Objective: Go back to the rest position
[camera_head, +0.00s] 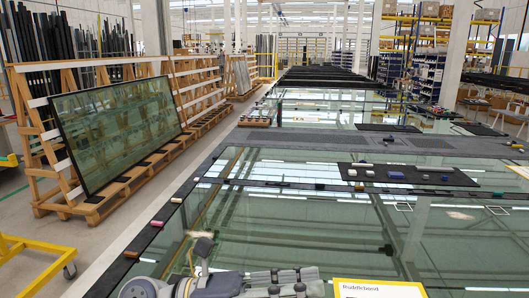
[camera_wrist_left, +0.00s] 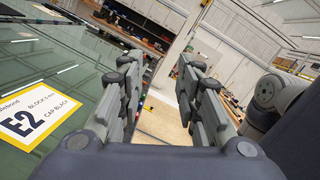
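My left gripper (camera_head: 312,283) is at the bottom of the head view, above the near glass-topped table (camera_head: 290,225). Its fingers point to the right. In the left wrist view the left gripper (camera_wrist_left: 157,75) has its two fingers spread apart, with nothing between them. A grey arm link of mine shows at the right of that view. My right gripper is in neither view.
A yellow-edged card (camera_head: 378,288) is right of the gripper; a card marked E2 (camera_wrist_left: 38,115) shows in the wrist view. A dark mat (camera_head: 408,177) with small blocks lies farther back. A glazed frame (camera_head: 115,128) leans on a wooden rack; a yellow trolley (camera_head: 38,243) stands left.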

